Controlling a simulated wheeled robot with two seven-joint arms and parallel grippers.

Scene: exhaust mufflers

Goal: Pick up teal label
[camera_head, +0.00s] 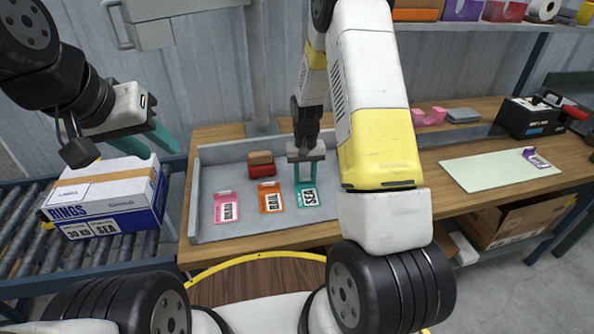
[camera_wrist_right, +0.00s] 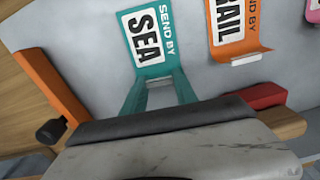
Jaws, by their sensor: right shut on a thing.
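The teal label (camera_head: 307,196), marked SEA, is at the right end of a row of labels in the grey tray (camera_head: 245,229). It also shows in the right wrist view (camera_wrist_right: 150,42), where its printed face is clear. My right gripper (camera_head: 306,178) points down over the label's upper end, and its teal fingers are shut on that end. The fingers also show in the right wrist view (camera_wrist_right: 160,88), partly blending with the teal label. My left gripper (camera_head: 152,143) is empty above the conveyor at the left, its teal fingers apart.
An orange RAIL label (camera_head: 271,197) and a pink label (camera_head: 226,207) lie left of the teal one. A box (camera_head: 108,195) stands on the roller conveyor. A pale green mat (camera_head: 492,171) holds a purple label (camera_head: 537,158).

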